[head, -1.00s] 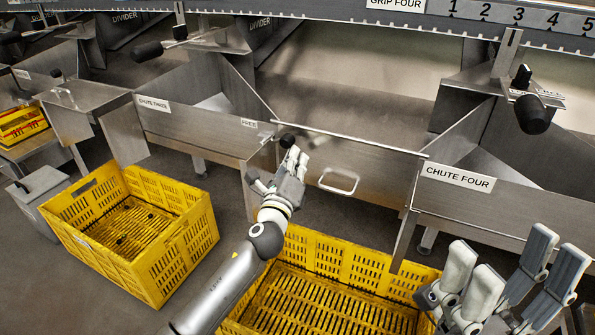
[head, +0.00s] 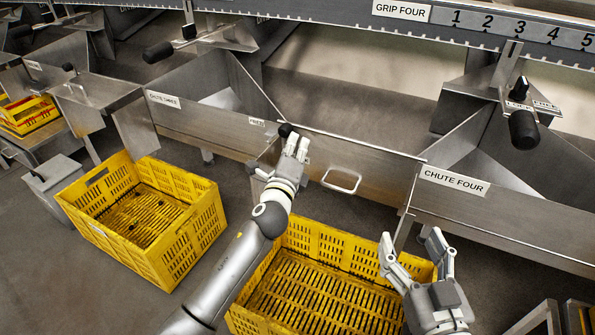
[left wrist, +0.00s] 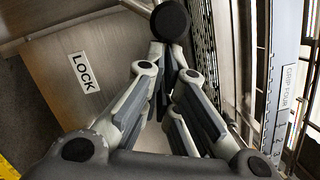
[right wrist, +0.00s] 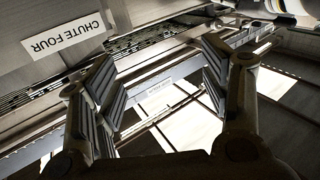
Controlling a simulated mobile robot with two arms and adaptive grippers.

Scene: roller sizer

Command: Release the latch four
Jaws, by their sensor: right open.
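A latch with a black ball knob (head: 285,130) stands at the left end of the steel gate with a handle (head: 341,180), beside a FREE label (head: 257,121). The knob (left wrist: 170,20) shows at the top of the left wrist view, with a LOCK label (left wrist: 84,73) to its left. My left gripper (head: 298,148) is at the knob, its fingers drawn together just below it. Whether they touch it or pinch its stem, I cannot tell. My right gripper (head: 412,240) is open and empty in front of the CHUTE FOUR panel (head: 500,210).
A yellow crate (head: 330,258) stands below my left arm and the gate. Another yellow crate (head: 205,215) stands on the floor to the left. A black-handled lever (head: 524,130) sits above chute four. Bare floor lies at the lower left.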

